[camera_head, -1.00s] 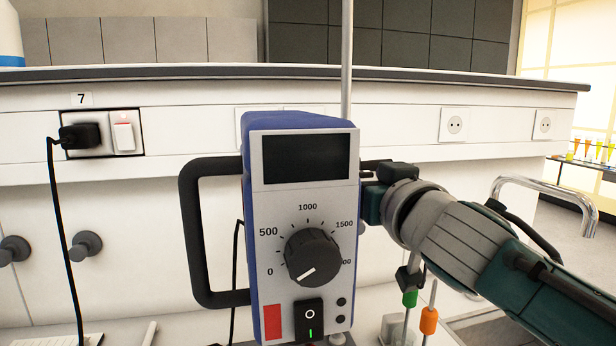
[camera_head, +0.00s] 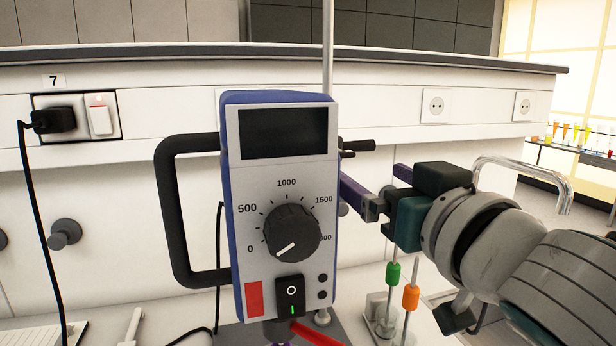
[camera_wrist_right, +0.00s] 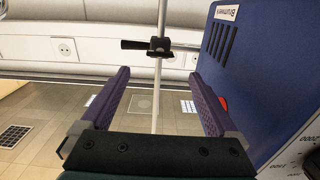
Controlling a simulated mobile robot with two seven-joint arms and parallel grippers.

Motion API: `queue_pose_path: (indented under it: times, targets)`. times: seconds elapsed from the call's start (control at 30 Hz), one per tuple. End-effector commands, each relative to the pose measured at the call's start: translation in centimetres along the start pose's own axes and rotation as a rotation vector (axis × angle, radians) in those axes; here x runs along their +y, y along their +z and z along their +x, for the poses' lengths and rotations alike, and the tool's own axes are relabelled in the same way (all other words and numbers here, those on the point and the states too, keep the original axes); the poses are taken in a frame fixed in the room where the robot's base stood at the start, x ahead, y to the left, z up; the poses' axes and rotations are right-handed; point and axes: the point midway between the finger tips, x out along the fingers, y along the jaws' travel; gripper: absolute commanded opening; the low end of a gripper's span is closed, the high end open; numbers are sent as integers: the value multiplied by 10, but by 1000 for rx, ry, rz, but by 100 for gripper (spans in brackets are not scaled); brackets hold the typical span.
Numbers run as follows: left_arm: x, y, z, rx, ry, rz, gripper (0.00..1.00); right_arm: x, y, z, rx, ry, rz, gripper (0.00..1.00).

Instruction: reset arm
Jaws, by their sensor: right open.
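My right gripper (camera_head: 372,186) is open and empty, just right of the blue and grey mixer unit (camera_head: 315,170). Part of one purple finger is hidden behind the unit. In the right wrist view my gripper (camera_wrist_right: 157,85) shows both purple fingers spread apart, with the metal rod (camera_wrist_right: 158,100) visible between them, farther off. The blue side of the unit (camera_wrist_right: 245,70) is close beside the right-hand finger; whether they touch I cannot tell. My left gripper is not in view.
A black clamp (camera_wrist_right: 158,46) sits on the rod beyond my fingers. A black handle (camera_head: 172,220) sticks out left of the unit. Green (camera_head: 393,273) and orange (camera_head: 410,297) probes stand below my right gripper. The bench edge (camera_head: 450,62) runs behind.

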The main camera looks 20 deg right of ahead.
Motion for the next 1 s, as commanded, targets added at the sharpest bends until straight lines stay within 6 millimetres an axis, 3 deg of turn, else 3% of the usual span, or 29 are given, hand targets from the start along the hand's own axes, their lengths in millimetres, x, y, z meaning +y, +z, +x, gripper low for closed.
queue_pose_path:
  times: [0.23, 0.37, 0.47, 0.6, 0.7, 0.8, 0.87, 0.9, 1.0]
  targets:
    - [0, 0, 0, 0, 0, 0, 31, 0, 1, 0, -4, 3, 0, 95]
    - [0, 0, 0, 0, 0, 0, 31, 10, 23, -15, -98, 54, 2, 95]
    - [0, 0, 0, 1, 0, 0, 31, 22, 66, -50, -303, 126, -6, 95]
    - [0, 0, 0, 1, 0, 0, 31, 26, 131, -132, -695, 144, -39, 95]
    - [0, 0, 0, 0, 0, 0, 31, 19, 160, -193, -945, 84, -72, 95]
    - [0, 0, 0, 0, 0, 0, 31, 6, 175, -254, -1164, -20, -104, 95]
    - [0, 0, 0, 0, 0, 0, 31, -2, 178, -291, -1283, -100, -121, 95]
    - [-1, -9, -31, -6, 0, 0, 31, -1, 143, -283, -1263, -91, -125, 95]
    - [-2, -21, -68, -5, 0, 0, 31, -1, 106, -281, -1260, -87, -126, 95]
